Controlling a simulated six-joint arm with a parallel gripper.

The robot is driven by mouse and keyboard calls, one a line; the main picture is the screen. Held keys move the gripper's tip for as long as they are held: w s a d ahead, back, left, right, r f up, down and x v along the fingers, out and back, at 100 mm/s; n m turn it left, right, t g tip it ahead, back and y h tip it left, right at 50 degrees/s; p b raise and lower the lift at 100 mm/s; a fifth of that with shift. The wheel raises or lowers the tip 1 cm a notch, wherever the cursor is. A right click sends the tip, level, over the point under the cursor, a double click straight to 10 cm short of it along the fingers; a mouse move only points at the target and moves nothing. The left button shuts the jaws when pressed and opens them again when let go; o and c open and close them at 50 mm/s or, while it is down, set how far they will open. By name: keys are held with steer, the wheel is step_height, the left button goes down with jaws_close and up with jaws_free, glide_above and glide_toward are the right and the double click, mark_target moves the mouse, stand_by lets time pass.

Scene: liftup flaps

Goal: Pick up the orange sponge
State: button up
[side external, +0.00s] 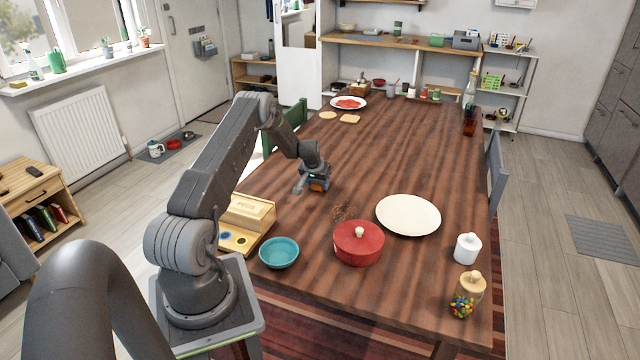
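My gripper (312,181) is low over the wooden table (390,150), left of the white plate and behind the teal bowl. A small orange patch (319,186), which looks like the orange sponge, shows right at the gripper's lower end. The gripper hides most of it. I cannot tell whether the fingers are closed on it or only around it, or whether it touches the table.
A patch of brown crumbs (343,212) lies right of my gripper. Nearby are a white plate (408,215), a lidded red pot (358,244), a teal bowl (279,253) and a beige box with coloured buttons (247,217). The table's middle is clear.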

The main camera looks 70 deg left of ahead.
steer(key=c, duration=0.4)
steer(key=shift+r, duration=0.15)
step_height(320, 180, up, 10)
steer(key=shift+f, duration=0.1)
stand_by(0.3)
